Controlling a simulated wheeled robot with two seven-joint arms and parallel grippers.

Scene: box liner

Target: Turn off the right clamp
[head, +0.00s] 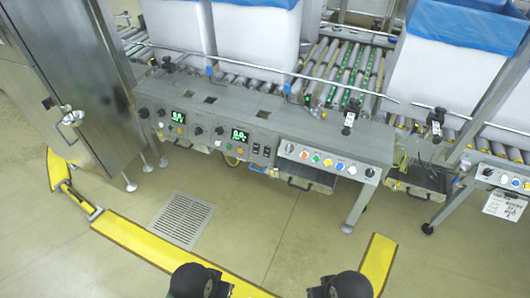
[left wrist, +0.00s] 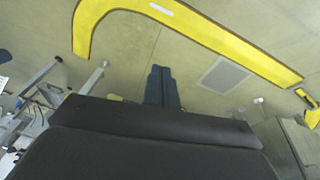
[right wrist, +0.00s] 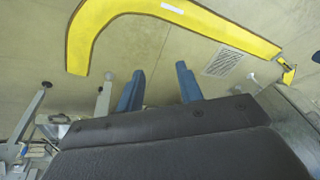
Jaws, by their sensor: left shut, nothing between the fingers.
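The grey control console (head: 290,122) stands ahead in the head view. It has a left green display (head: 178,117) and a right green display (head: 240,135), both lit, with black knobs beside them. Small black switches (head: 261,151) sit right of the right display. A light panel (head: 328,162) holds a row of coloured buttons with a black knob at each end. I cannot read which control belongs to the right clamp. My left gripper (left wrist: 161,86) is shut, its blue fingers together. My right gripper (right wrist: 160,88) is open and empty. Both are over bare floor, away from the console.
A steel cabinet (head: 75,85) stands at left. White boxes with blue liners (head: 450,60) are on the roller conveyor (head: 350,75) behind the console. Another button panel (head: 505,178) is at far right. Yellow floor marking (head: 165,250) and a drain grate (head: 181,220) lie on open floor.

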